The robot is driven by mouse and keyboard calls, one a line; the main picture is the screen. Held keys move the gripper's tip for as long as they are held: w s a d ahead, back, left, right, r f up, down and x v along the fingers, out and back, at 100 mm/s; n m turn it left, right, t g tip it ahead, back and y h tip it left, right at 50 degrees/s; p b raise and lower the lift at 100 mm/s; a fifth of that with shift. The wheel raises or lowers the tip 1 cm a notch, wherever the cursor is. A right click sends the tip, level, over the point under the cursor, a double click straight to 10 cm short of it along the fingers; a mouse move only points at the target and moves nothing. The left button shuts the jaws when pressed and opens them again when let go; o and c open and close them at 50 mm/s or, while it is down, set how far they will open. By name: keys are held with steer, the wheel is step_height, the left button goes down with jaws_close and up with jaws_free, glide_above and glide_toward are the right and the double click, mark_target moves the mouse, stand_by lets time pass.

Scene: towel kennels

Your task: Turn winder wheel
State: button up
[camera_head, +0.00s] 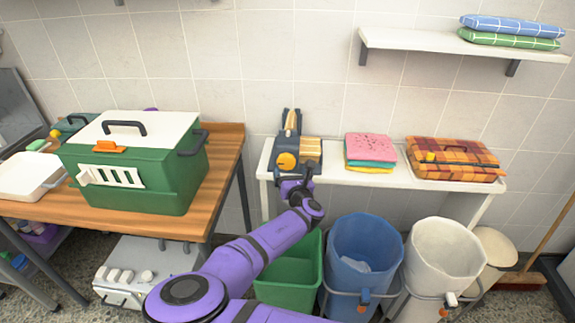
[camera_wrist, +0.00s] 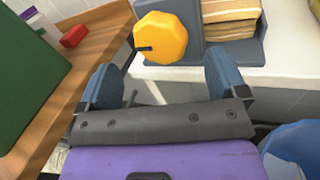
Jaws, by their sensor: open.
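The winder wheel (camera_head: 287,161) is a yellow-orange many-sided knob on the front of a dark blue-grey winder (camera_head: 291,136). The winder stands at the left end of the white shelf table. In the wrist view the wheel (camera_wrist: 161,38) has a small dark handle on its left side. Striped yellow-brown material (camera_wrist: 232,14) shows beside it on the winder. My gripper (camera_wrist: 167,84) is open and empty, its two blue-grey fingers spread. The wheel appears beyond the fingertips, with no visible contact. In the head view my gripper (camera_head: 300,180) is just below the wheel, partly hidden by my purple arm.
A green and white carrier (camera_head: 135,170) stands on the wooden table (camera_head: 222,170) at left. Folded cloths (camera_head: 369,152) and an orange checked bundle (camera_head: 453,158) share the white table (camera_head: 390,182). Green, blue (camera_head: 362,260) and white (camera_head: 441,262) bins stand below.

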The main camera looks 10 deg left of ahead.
mark_target(288, 164)
steer(key=shift+x, duration=2.45)
steer(key=c, duration=0.9)
steer(key=shift+c, duration=0.2)
